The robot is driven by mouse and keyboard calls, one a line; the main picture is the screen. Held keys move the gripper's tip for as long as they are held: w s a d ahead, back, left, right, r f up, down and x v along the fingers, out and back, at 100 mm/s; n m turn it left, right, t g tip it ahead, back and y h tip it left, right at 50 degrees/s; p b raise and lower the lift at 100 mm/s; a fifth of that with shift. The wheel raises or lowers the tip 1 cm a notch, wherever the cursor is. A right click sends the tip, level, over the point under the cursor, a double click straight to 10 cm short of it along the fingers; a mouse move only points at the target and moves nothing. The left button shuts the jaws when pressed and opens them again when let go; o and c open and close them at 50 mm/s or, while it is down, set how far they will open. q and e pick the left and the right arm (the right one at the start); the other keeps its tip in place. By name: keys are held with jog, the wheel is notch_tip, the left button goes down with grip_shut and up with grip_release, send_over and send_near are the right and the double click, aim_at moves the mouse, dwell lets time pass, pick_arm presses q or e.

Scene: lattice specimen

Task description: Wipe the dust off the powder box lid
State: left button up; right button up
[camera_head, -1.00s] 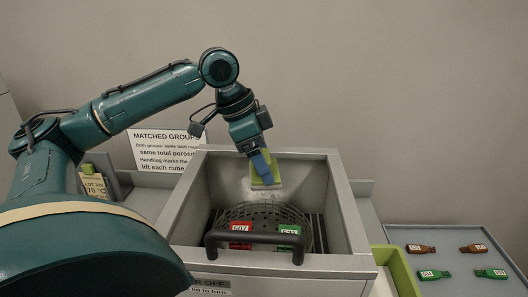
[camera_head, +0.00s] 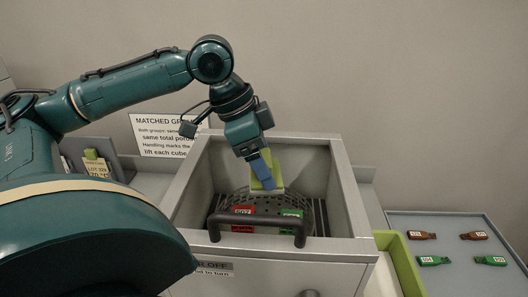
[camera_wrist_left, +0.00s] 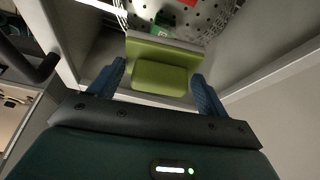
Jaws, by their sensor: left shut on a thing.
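My left gripper (camera_head: 264,172) points down into an open grey box (camera_head: 345,195) and is shut on a yellow-green pad (camera_wrist_left: 160,76) with a pale grey strip along one side. In the left wrist view the blue fingers (camera_wrist_left: 157,88) flank the pad. The pad (camera_head: 268,165) is over the rear part of a perforated round basket (camera_head: 265,203) inside the box; I cannot tell whether they touch. A red-labelled block (camera_head: 243,210) and a green-labelled block (camera_head: 291,213) are in the basket. I cannot make out a powder box lid or dust. My right gripper is not in view.
A dark bar handle (camera_head: 257,221) crosses the box front. A grey tray (camera_head: 455,262) at right holds brown and green tags (camera_head: 422,235). A light-green bin (camera_head: 400,265) stands beside the box. A printed sign (camera_head: 160,135) stands behind at left.

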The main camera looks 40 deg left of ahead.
pick_arm(q)
jog(key=shift+s+d+f, duration=0.1)
jog(key=shift+s+d, duration=0.5)
jog(key=shift+s, duration=0.25)
jog(key=shift+s+a+b, duration=0.3)
jog(key=shift+s+a, duration=0.1)
jog(key=shift+a, duration=0.25)
jog(key=shift+w+a+p, duration=0.4)
jog(key=shift+w+a, duration=0.15)
jog(key=shift+w, duration=0.2)
jog(key=shift+w+a, duration=1.4)
jog(key=shift+w, duration=0.25)
jog(key=shift+w+a, duration=1.4)
jog(key=shift+w, duration=0.2)
notch_tip(320, 180, up, 6)
notch_tip(320, 180, up, 3)
jog(key=shift+r, duration=0.1)
